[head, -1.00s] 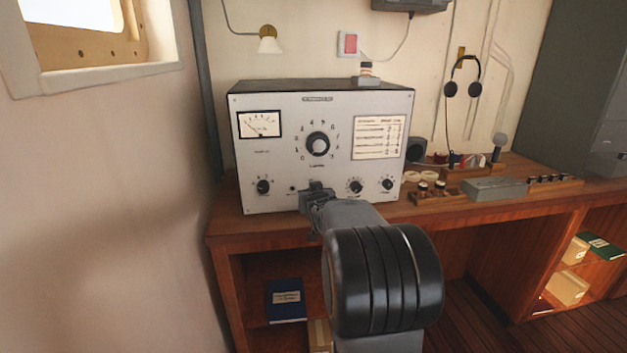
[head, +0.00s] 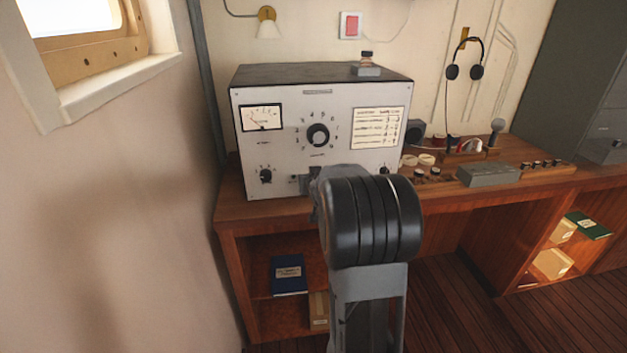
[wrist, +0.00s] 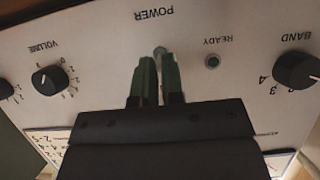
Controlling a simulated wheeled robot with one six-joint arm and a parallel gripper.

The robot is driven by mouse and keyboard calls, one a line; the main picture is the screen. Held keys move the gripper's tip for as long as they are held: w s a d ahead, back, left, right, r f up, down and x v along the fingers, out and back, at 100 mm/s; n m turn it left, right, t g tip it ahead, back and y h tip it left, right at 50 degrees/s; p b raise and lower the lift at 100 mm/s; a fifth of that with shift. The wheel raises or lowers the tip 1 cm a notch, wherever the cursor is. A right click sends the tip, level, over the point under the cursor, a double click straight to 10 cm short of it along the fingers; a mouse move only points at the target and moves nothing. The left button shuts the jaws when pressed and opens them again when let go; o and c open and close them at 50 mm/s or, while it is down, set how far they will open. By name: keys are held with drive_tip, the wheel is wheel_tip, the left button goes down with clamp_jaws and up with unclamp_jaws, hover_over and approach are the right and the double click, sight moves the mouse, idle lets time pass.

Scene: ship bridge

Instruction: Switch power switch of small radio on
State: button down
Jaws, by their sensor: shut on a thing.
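The small radio (head: 285,158) is a pale box with a dark top, a meter, a large dial and several knobs. It stands on the wooden desk. In the wrist view its panel (wrist: 105,45) appears upside down. The power switch (wrist: 160,51) is a small metal part beside the word POWER, mostly hidden between the fingertips. My gripper (wrist: 159,72) is shut on the switch, its two green-grey fingers pointing at the panel. In the head view my gripper (head: 308,183) is at the panel's lower edge, partly hidden by my arm. The lever's position cannot be told.
The READY lamp (wrist: 212,61) looks dark. The band knob (wrist: 297,70) and volume knob (wrist: 49,79) flank the switch. A small object (head: 366,66) stands on the radio. A grey box (head: 487,174) and microphone (head: 496,130) are to the right on the desk (head: 450,198).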

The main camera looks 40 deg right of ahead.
drive_tip(key=shift+f, duration=0.2)
drive_tip(key=c, duration=1.2)
unclamp_jaws()
drive_tip(key=shift+r, duration=0.1)
drive_tip(key=shift+c, duration=0.2)
drive_tip(key=p+v, duration=0.3)
drive_tip(key=v, duration=1)
drive_tip(key=shift+s+a+r+p, duration=0.15)
drive_tip(key=shift+s+r+p, duration=0.15)
drive_tip(key=shift+p, duration=0.1)
